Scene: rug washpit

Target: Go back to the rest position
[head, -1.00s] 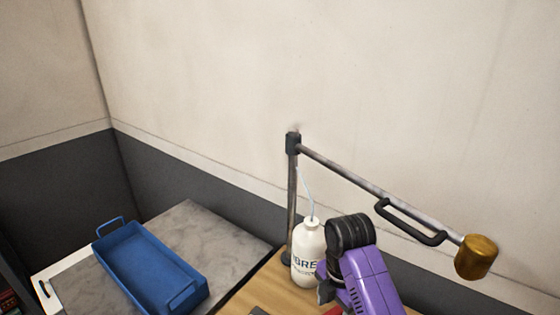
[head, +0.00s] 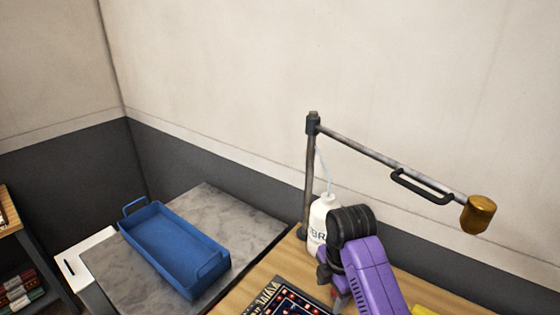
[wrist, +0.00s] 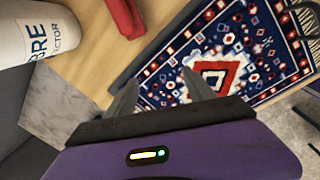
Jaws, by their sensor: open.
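My gripper (wrist: 160,90) shows in the wrist view with its two dark fingers spread apart and nothing between them. It hangs over the edge of a wooden table (wrist: 85,65), close to a patterned blue, red and white rug (wrist: 240,50). In the head view my purple arm covers most of the gripper. A white bottle (head: 318,222) with dark lettering stands behind my arm, and it also shows at the upper left of the wrist view (wrist: 35,30). The rug (head: 285,300) shows at the bottom of the head view.
A blue tray (head: 158,212) with raised handles sits on a grey slab (head: 110,262) at left. A post carries a long bar (head: 370,155) with a handle and a brass weight (head: 478,214) above the table. A red object (wrist: 127,15) lies on the table. A shelf (head: 12,240) stands far left.

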